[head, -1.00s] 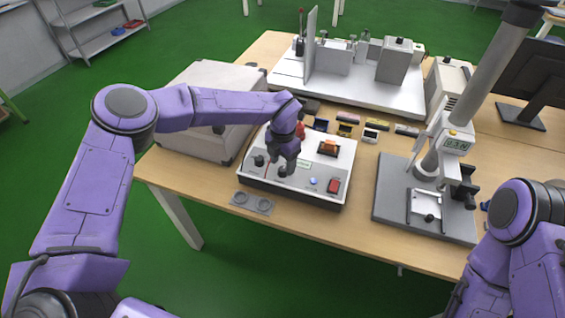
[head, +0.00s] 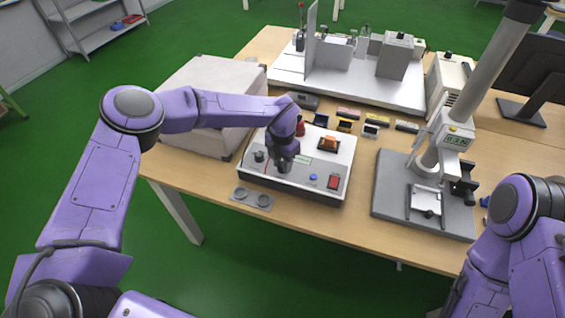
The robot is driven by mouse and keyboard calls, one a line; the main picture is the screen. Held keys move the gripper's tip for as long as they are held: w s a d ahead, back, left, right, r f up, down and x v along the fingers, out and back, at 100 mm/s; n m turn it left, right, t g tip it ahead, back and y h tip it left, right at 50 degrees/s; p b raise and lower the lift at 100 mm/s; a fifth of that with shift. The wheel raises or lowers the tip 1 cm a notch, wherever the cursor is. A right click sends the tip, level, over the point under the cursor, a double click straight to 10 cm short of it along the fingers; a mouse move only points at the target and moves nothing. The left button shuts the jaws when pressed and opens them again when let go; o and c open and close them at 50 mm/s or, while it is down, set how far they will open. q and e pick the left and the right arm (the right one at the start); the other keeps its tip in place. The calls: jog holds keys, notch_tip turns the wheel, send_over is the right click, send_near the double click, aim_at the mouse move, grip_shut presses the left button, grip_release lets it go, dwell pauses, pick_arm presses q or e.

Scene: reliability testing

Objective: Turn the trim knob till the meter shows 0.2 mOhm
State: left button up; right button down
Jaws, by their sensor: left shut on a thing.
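A white test box (head: 258,178) with a sloped front panel stands on the table in front of me. My left gripper (head: 283,166) points down at the panel and is shut on a dark knob, apparently the trim knob, which it mostly hides. A small greenish display (head: 303,160), apparently the meter, sits just right of the gripper; its figures are too small to read. Another dark knob (head: 259,156) is left of the gripper. A blue button (head: 313,177) and a red switch (head: 333,182) are to its right. My right gripper is out of view; only its arm shows at lower right.
An orange part (head: 328,143) sits on top of the box. A grey plate with two rings (head: 251,198) lies in front. A column stand (head: 384,205) is to the right, a large grey case (head: 205,85) to the left. Several small coloured parts lie behind.

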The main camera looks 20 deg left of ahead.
aim_at(282, 164)
pick_arm(q)
jog(key=n+b, duration=0.3)
jog(key=n, duration=0.1)
jog(key=shift+f, duration=0.2)
jog(key=n+b, duration=0.3)
jog(key=n, duration=0.1)
jog(key=shift+r, duration=0.1)
jog(key=shift+r+n+b, duration=0.1)
jog(key=shift+n+b, duration=0.4)
jog(key=shift+n, duration=0.4)
jog(key=o, duration=1)
notch_tip(282, 164, up, 11)
jog(key=shift+f+b, duration=0.15)
jog(key=shift+b, duration=0.7)
